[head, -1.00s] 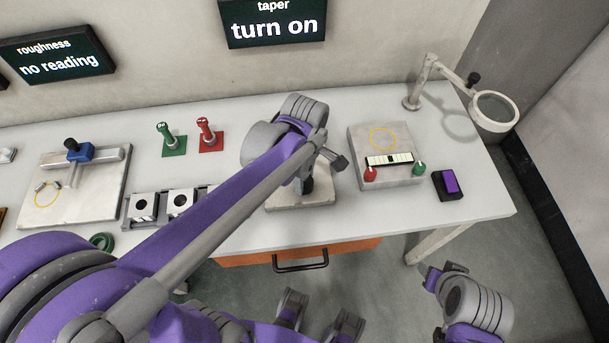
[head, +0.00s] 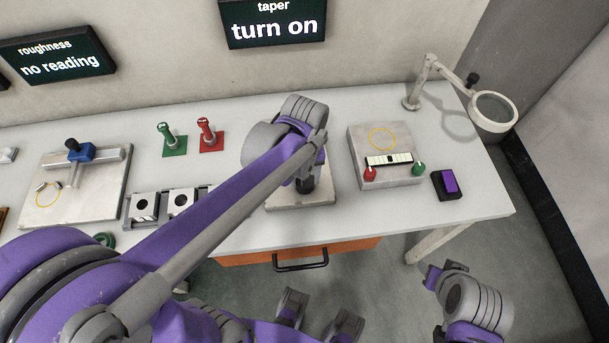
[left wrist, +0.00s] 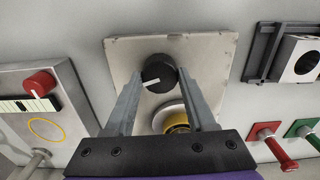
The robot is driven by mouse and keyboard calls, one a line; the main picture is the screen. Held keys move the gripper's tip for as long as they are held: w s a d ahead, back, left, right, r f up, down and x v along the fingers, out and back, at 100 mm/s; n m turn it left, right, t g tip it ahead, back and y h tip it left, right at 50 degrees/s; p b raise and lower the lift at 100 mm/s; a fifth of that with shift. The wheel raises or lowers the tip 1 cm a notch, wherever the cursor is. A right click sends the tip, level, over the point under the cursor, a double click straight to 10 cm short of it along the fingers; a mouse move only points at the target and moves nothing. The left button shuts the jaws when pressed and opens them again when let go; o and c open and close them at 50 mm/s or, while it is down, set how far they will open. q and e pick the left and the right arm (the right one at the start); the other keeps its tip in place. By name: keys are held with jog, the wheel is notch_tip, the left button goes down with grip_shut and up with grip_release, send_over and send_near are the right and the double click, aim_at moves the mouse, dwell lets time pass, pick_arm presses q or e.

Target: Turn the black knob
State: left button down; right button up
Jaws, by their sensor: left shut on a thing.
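The black knob (left wrist: 158,70) with a white pointer line sits on a pale square plate (left wrist: 120,52) in the left wrist view. The line points to the left in that picture. My left gripper (left wrist: 159,78) has one finger on each side of the knob and is shut on it. A round yellow-and-dark part (left wrist: 175,120) on the same plate shows between the fingers. In the head view my left arm covers the knob, and only part of the plate (head: 285,203) shows. My right arm's joints show at the lower right, but I make out no right fingers.
A block with a red knob (head: 369,173) and a green knob (head: 418,168) stands to the right, beside a purple-topped switch (head: 450,184). A magnifier (head: 494,110) stands at the back right. Red (head: 207,133) and green (head: 169,138) levers are at the back. The wall screen (head: 273,24) reads "taper turn on".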

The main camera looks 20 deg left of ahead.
pick_arm(q)
jog(key=m, duration=0.6)
jog(key=shift+m, duration=0.3)
jog(key=m, duration=1)
jog(key=shift+m, duration=0.4)
jog(key=m, duration=0.5)
jog(key=shift+m, duration=0.4)
jog(key=shift+c, duration=1.2)
grip_release()
jog(key=shift+r, duration=0.1)
